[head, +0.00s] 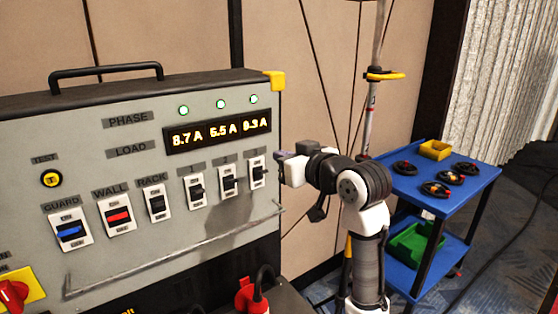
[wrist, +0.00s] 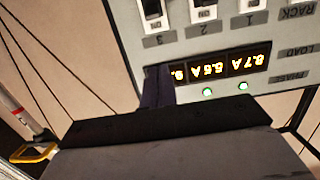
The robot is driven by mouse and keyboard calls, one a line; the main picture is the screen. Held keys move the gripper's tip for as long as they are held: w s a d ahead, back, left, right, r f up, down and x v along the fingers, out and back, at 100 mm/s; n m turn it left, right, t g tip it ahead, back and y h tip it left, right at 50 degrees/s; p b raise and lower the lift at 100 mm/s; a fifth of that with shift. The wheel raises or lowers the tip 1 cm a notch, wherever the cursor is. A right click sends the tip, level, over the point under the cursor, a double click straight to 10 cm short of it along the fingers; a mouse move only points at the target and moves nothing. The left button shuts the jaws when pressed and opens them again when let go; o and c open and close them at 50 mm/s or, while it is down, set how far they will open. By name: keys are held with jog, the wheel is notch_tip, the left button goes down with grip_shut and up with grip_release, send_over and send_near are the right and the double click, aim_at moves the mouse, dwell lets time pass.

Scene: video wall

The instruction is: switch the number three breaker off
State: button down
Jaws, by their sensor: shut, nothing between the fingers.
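The number three breaker (head: 258,172) is the rightmost of the three small black-lever breakers on the grey panel in the head view. In the wrist view, which is upside down, it shows at the top edge (wrist: 153,12), partly cut off, beside its "3" label. I cannot tell its lever position for certain. My gripper (head: 284,156) is shut and empty, just right of this breaker near the panel's right edge. In the wrist view its dark fingertips (wrist: 158,85) stand in front of the third readout, apart from the breaker.
Breakers two (head: 229,181) and one (head: 196,191) sit left of it. The display (head: 217,131) reads 8.7 A first, and three green lamps (head: 221,104) glow above. A handrail (head: 175,255) runs below. A blue cart (head: 440,190) stands right.

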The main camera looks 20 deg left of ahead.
aim_at(255, 146)
jog(key=p+x, duration=0.3)
jog(key=x, duration=0.6)
jog(key=shift+r, duration=0.15)
jog(key=shift+s+d+f, duration=0.2)
jog(key=shift+d+f, duration=0.1)
jog(key=shift+f, duration=0.3)
jog(key=shift+s+d+f, duration=0.25)
jog(key=shift+d+f, duration=0.05)
jog(key=shift+f, duration=0.25)
jog(key=shift+s+d+f, duration=0.15)
jog(key=shift+f, duration=0.25)
jog(key=shift+s+d+f, duration=0.15)
jog(key=shift+f, duration=0.2)
jog(key=shift+f, duration=0.2)
jog(key=shift+b, duration=0.55)
